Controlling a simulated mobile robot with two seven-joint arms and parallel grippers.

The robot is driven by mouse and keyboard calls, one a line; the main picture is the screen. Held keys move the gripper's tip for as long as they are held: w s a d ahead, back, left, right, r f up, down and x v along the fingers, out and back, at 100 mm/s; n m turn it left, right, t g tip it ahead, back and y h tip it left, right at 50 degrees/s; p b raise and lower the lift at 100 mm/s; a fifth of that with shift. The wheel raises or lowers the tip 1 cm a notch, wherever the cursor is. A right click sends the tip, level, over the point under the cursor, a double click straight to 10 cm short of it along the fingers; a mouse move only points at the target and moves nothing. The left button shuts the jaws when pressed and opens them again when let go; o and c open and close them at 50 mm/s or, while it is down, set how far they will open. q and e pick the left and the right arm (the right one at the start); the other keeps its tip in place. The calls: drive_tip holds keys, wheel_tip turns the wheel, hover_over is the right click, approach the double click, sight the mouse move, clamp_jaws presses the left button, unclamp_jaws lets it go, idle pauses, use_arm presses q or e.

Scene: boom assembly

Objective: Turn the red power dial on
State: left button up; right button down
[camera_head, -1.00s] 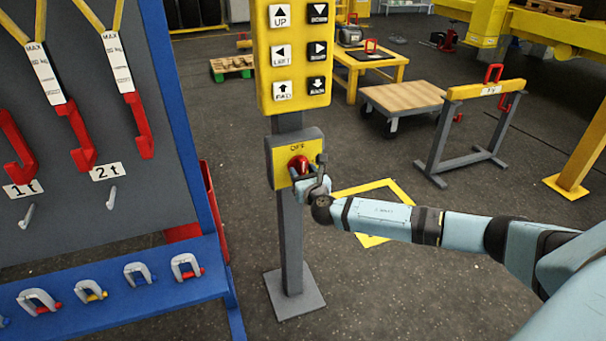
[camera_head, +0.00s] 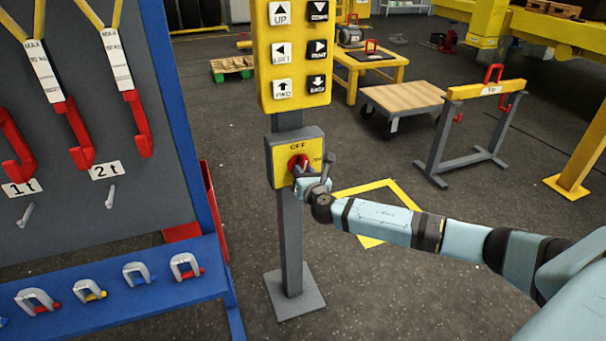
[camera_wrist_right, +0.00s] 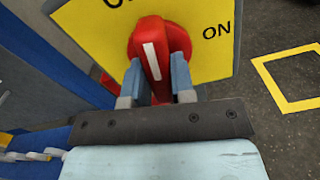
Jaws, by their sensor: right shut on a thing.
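The red power dial (camera_head: 297,163) sits on a yellow-faced box (camera_head: 279,168) on a grey post, below a yellow button panel. In the right wrist view the dial (camera_wrist_right: 158,60) carries a white line that points nearly up, tilted slightly left, toward the partly cut-off "OFF" label; "ON" (camera_wrist_right: 216,31) is to the right. My right gripper (camera_head: 305,177) is shut on the dial, with one blue-grey finger on each side of its ridge; the fingers also show in the right wrist view (camera_wrist_right: 157,85). It hides part of the dial in the head view. My left gripper is not in view.
The button panel (camera_head: 293,50) stands directly above the dial box. A blue-framed board (camera_head: 181,130) with hooks and slings, and a blue shelf (camera_head: 110,290) with several shackles, are to the left. Open floor lies right of the post, with a yellow floor square (camera_head: 372,241).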

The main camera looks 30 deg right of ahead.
drive_tip(key=m+b, duration=0.1)
drive_tip(key=m, duration=0.3)
drive_tip(key=shift+f+m, duration=0.1)
drive_tip(key=shift+m, duration=0.2)
drive_tip(key=m+b, duration=0.1)
drive_tip(key=m, duration=0.2)
drive_tip(key=shift+m+b, duration=0.3)
drive_tip(key=shift+m, duration=0.1)
drive_tip(key=m, duration=0.4)
drive_tip(key=shift+b, duration=0.35)
drive_tip(key=shift+r+m, duration=0.2)
drive_tip(key=shift+m, duration=1.3)
drive_tip(key=c, duration=1)
unclamp_jaws()
drive_tip(key=shift+o, duration=0.2)
drive_tip(key=shift+s, duration=0.1)
drive_tip(key=p+v, duration=0.1)
drive_tip(key=v, duration=1.2)
drive_tip(key=shift+s, duration=0.3)
